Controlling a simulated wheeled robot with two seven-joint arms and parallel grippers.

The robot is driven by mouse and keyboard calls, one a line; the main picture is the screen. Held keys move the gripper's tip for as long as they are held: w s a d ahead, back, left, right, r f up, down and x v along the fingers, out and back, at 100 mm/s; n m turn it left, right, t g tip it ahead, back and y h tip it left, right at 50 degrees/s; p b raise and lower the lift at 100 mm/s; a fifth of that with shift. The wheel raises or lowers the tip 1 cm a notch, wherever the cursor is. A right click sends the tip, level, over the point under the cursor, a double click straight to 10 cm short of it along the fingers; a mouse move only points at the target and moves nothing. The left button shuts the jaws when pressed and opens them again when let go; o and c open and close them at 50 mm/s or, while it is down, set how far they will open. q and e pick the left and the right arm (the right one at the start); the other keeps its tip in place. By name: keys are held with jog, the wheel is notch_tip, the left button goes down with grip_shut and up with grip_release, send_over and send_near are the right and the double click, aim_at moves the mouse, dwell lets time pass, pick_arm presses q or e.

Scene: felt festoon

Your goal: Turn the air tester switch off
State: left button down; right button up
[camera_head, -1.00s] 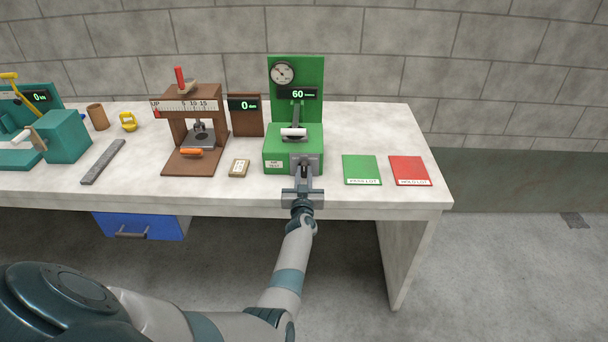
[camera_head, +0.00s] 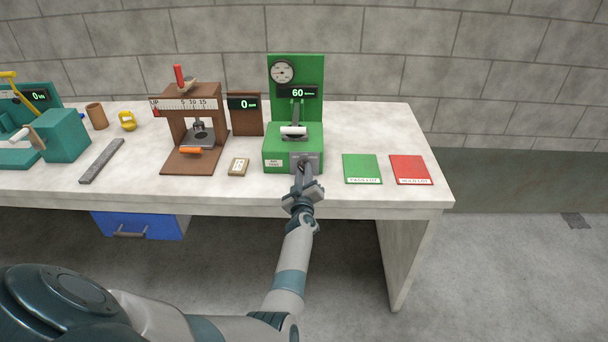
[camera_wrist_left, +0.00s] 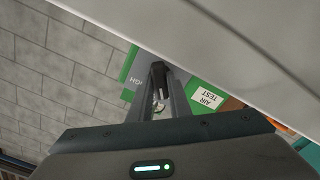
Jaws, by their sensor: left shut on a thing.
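The air tester (camera_head: 280,158) is a green block with a tall green back panel, a round gauge and a display reading 60. Its "AIR TEST" label also shows in the left wrist view (camera_wrist_left: 208,98). A grey switch plate (camera_head: 313,163) is on its front right. My left gripper (camera_head: 304,174) is at this plate, shut on the small switch knob (camera_wrist_left: 158,92), which is mostly hidden between the fingers. The gripper looks rolled to a slant. My right gripper is not in view.
The table's front edge runs below my left wrist.

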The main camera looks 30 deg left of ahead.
pick_arm(q)
jog(key=shift+n, duration=0.9)
jog(key=c, duration=1.6)
grip_release()
jog(key=shift+c, duration=0.2)
jog(key=shift+s+f, duration=0.1)
